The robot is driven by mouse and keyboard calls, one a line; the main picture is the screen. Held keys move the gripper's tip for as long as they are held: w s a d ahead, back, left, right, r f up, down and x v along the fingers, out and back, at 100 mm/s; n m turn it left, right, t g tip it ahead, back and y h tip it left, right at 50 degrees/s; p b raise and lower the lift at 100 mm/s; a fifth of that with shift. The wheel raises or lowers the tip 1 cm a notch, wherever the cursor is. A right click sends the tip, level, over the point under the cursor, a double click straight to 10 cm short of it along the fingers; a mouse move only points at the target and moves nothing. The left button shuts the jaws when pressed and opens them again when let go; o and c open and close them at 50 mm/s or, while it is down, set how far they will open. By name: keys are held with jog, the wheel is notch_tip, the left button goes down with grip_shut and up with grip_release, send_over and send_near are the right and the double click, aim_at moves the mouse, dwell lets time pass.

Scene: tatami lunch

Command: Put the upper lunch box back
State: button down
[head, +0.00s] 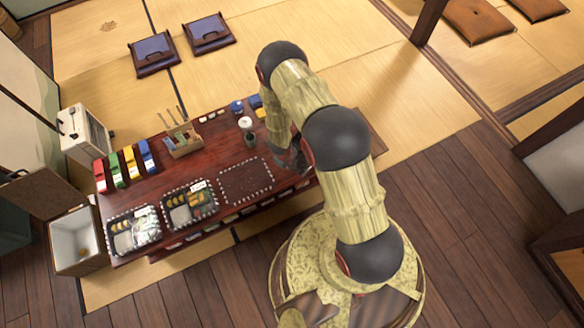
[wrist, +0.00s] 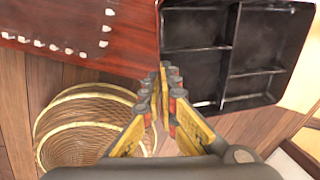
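A black lunch box (wrist: 229,48) with several empty compartments shows at the upper right of the wrist view. My gripper (wrist: 163,72) has its fingers together at the box's near left wall and looks shut on it. The box reaches past the table's edge over the floor. In the head view my gripper (head: 291,158) is low over the right part of the table, and my arm hides the box there. A white-dotted rectangle (head: 245,182) on the table is empty; part of its dotted border (wrist: 68,49) shows in the wrist view.
The dark red table (head: 150,183) holds two filled lunch boxes, one in the middle (head: 190,205) and one at left (head: 133,232). Coloured packs (head: 130,165) and a wooden holder (head: 184,143) stand behind. A wicker basket (wrist: 85,130) stands on the floor below the table's edge.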

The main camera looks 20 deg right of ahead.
jog(key=shift+w+d+f+b, duration=0.15)
jog(key=shift+w+d+f, duration=0.15)
jog(key=shift+f, duration=0.2)
jog(key=shift+w+d+f+b, duration=0.1)
jog(key=shift+w+d+f, duration=0.2)
jog(key=shift+f, duration=0.2)
jog(key=shift+w+d+f+b, duration=0.15)
jog(key=shift+w+d+f, duration=0.15)
jog(key=shift+f, duration=0.2)
jog(key=shift+w+f+b, duration=0.1)
jog(key=shift+f+b, duration=0.45)
jog(key=shift+f, duration=1.05)
jog(key=shift+f, duration=0.1)
jog(key=c, duration=2.1)
grip_release()
jog(key=shift+o, duration=0.3)
